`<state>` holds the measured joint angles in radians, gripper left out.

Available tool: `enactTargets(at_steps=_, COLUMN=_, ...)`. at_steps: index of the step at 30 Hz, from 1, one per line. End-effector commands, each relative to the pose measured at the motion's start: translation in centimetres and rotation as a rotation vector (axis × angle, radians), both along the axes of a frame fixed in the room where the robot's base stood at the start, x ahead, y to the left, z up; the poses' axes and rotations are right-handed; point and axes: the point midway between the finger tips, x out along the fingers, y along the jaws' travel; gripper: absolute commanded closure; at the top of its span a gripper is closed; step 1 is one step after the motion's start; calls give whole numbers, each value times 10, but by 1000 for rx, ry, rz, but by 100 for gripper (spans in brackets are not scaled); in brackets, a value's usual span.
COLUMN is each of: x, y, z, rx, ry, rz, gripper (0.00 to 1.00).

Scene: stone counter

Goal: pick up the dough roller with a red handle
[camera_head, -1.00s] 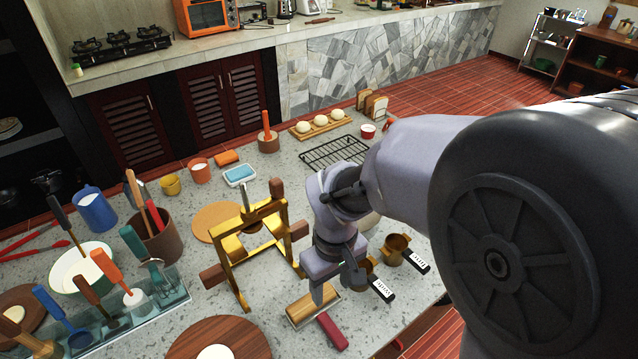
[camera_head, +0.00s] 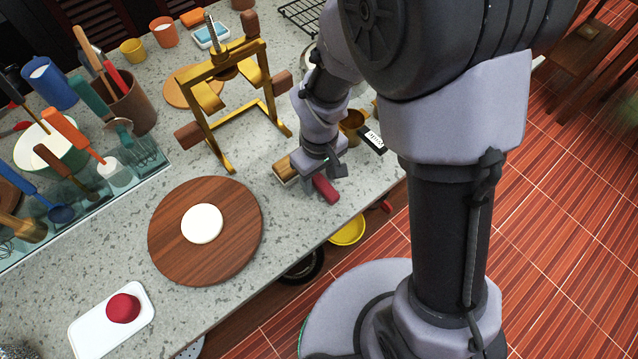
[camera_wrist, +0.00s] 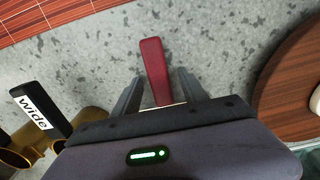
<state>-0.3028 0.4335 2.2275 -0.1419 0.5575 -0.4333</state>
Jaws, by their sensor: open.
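The dough roller's red handle (camera_head: 326,190) points toward the counter's front edge, and its wooden body (camera_head: 283,171) lies partly hidden behind my gripper. In the wrist view the red handle (camera_wrist: 153,62) lies between my two spread fingers, with gaps on both sides. There the wooden body is mostly hidden by the gripper housing. My gripper (camera_wrist: 159,88) is open and empty. In the head view my gripper (camera_head: 323,178) is over the roller, low above the counter; I cannot tell its exact height.
A brass press frame (camera_head: 235,100) stands just left of the roller. A brass cup with a black "wide" handle (camera_wrist: 38,112) lies beside my gripper. A round wooden board (camera_head: 165,240) with a white disc is toward the front left. Bare counter lies beyond the handle.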

Motion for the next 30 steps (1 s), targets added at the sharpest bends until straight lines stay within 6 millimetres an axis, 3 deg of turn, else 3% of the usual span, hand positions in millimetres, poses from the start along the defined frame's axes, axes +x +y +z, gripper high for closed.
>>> enactTargets(at_steps=4, x=0, y=0, z=2, rx=1, ry=-1, rz=0, gripper=49)
enactTargets(at_steps=12, x=0, y=0, z=3, rx=1, ry=-1, rz=0, gripper=100)
enactTargets(at_steps=22, x=0, y=0, z=6, rx=0, ry=-2, rz=0, gripper=100)
enactTargets(at_steps=30, x=1, y=0, z=75, rx=1, ry=-4, rz=0, gripper=100)
